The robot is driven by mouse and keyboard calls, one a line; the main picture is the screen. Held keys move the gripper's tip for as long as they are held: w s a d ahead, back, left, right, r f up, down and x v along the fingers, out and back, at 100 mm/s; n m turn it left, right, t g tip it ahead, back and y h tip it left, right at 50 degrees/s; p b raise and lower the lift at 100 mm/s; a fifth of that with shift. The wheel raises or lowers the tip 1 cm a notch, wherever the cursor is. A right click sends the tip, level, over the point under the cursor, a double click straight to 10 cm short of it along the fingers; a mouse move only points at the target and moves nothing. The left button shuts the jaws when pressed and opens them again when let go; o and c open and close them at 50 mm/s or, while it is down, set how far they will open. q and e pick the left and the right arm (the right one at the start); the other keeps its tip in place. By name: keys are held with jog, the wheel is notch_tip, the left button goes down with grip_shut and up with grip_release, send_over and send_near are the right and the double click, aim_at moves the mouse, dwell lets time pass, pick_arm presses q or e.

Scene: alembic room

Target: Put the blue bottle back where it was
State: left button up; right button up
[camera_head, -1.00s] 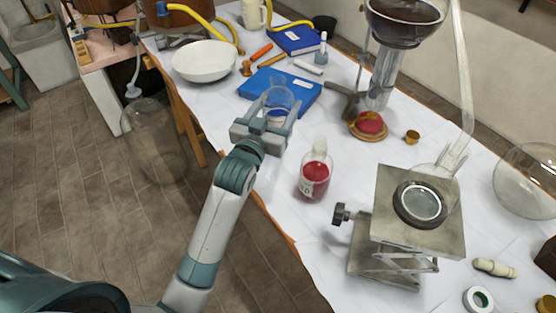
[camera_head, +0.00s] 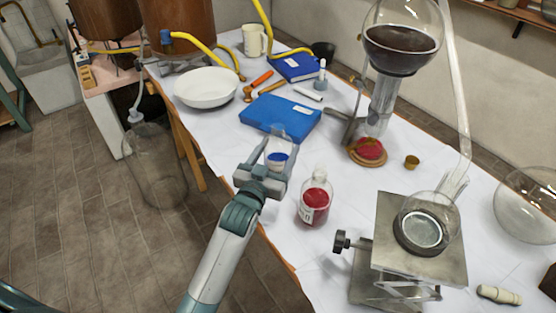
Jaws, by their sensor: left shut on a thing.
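A small clear bottle with blue contents (camera_head: 277,158) is held at the table's left edge, in front of the flat blue case. My left gripper (camera_head: 265,170) is shut on it, and its fingers hide part of the bottle. I cannot tell whether the bottle's base touches the white-covered table (camera_head: 345,155). A clear bottle with red contents and a white label (camera_head: 315,203) stands upright to the right of my gripper, apart from it. My right gripper is not in view.
The blue case (camera_head: 281,118) lies behind the held bottle, with a white bowl (camera_head: 206,88) to its left. A metal lab jack (camera_head: 421,250) stands front right; a glass apparatus with dark liquid (camera_head: 401,45) rises behind. Bare table lies right of the held bottle.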

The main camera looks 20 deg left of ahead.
pick_arm(q)
jog(key=shift+f, duration=1.75)
jog(key=shift+f, duration=0.15)
jog(key=o, duration=1.6)
jog(key=shift+o, duration=0.5)
